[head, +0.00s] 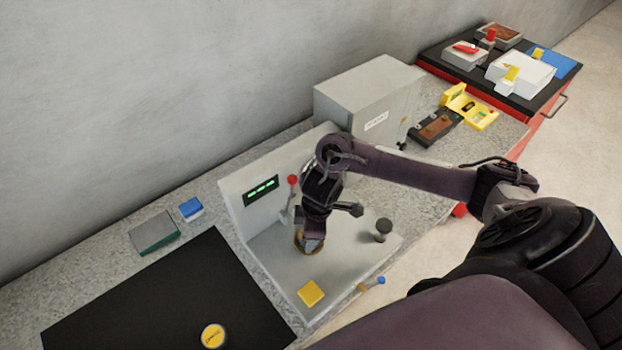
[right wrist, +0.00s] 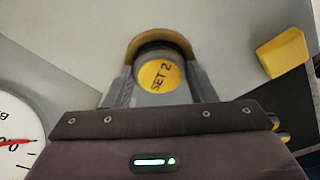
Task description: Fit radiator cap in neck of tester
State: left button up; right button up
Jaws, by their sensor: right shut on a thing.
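The radiator cap (right wrist: 160,75) has a yellow top reading "SET 2" and a dark rim. My right gripper (right wrist: 160,88) is shut on it, one finger on each side. A brass-coloured ring, the neck (right wrist: 161,37), shows around the far side of the cap. I cannot tell whether the cap sits inside the neck or just above it. In the head view my right gripper (head: 312,238) points down at the neck (head: 298,240) on the grey tester (head: 275,255) and hides the cap. My left gripper is out of view.
A yellow block (head: 311,293) and a dark knob (head: 383,228) stand on the tester's base. Another yellow-topped round cap (head: 213,336) lies on the black mat (head: 150,310). A gauge (right wrist: 18,135) shows in the right wrist view. A grey cabinet (head: 368,98) stands behind.

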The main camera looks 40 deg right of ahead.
jog(key=o, duration=0.7)
jog(key=shift+s+f, duration=0.45)
jog(key=shift+f, duration=0.2)
jog(key=o, duration=0.3)
jog(key=shift+w+f, duration=0.1)
jog(key=shift+a, duration=0.1)
jog(key=shift+r, duration=0.35)
jog(key=r, duration=0.3)
jog(key=r+p, duration=0.1)
jog(key=r, duration=0.1)
jog(key=shift+w+d, duration=0.2)
jog(key=shift+w, duration=0.2)
notch_tip(320, 180, up, 8)
jog(key=p, duration=0.2)
jog(key=shift+s+d+p, duration=0.35)
jog(key=shift+s+d, duration=0.1)
jog(key=shift+f, duration=0.1)
